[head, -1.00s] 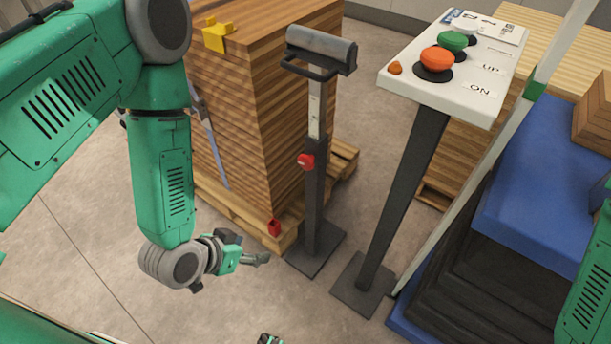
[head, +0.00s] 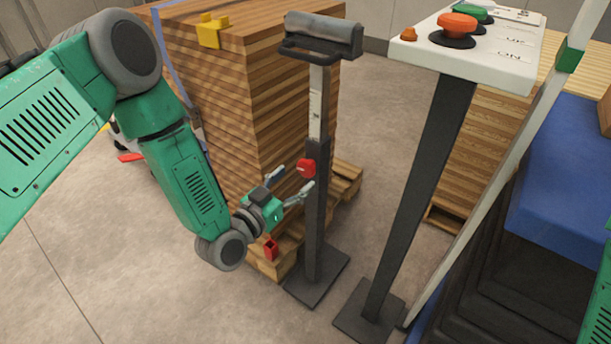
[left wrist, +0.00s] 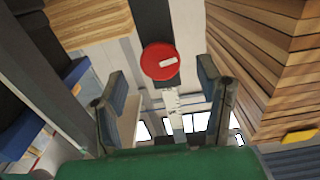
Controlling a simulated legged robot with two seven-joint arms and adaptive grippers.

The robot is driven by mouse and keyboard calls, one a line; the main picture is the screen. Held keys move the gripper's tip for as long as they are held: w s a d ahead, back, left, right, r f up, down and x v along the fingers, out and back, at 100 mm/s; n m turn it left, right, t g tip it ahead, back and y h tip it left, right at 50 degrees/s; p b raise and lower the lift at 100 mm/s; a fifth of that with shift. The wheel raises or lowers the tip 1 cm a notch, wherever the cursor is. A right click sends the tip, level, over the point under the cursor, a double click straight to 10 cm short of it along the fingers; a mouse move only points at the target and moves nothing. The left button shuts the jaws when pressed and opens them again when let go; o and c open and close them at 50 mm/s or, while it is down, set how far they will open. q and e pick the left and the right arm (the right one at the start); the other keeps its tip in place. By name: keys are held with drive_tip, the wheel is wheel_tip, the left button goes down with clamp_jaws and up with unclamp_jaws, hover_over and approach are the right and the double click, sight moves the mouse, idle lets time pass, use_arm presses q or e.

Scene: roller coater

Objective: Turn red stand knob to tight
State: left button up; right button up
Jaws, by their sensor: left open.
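The red stand knob (head: 306,168) is on the dark post of the roller stand (head: 316,220), about halfway up. In the left wrist view the round red knob (left wrist: 160,62) shows face on, with a pale bar mark on it. My left gripper (head: 290,184) is open and close to the knob, a little below and left of it in the head view. In the left wrist view its two fingers (left wrist: 163,95) stand apart, with the knob beyond and between their tips. No contact shows. My right gripper is not in view.
A tall wood stack (head: 225,100) on a pallet stands left of and behind the stand. A control panel (head: 480,50) on a dark post stands to the right. A blue-topped dark stack (head: 565,170) is farther right. Open floor (head: 110,250) lies at the left.

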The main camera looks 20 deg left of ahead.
sight(304, 171)
use_arm(q)
drive_tip(key=shift+b+x, duration=0.55)
drive_tip(key=shift+x, duration=1.7)
drive_tip(key=shift+c, duration=0.4)
drive_tip(key=c, duration=1.1)
